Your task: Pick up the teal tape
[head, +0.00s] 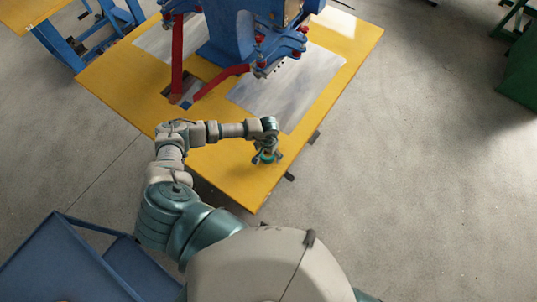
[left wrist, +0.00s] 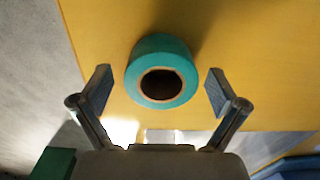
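The teal tape (left wrist: 160,50) is a roll with a dark round hole, on the yellow table (left wrist: 265,60). In the left wrist view it sits between and just beyond the two fingers of my left gripper (left wrist: 160,92), with a gap on each side. The left gripper is open and holds nothing. In the head view my left gripper (head: 266,158) is low over the near right part of the yellow table (head: 232,178), and a small part of the teal tape shows there, mostly hidden. My right gripper is in neither view.
A blue machine (head: 232,38) with red levers (head: 178,55) stands on the table beyond my arm. Grey plates (head: 290,92) lie beside it. A blue cart (head: 62,262) is at the lower left. The table's near right edge is close to my gripper.

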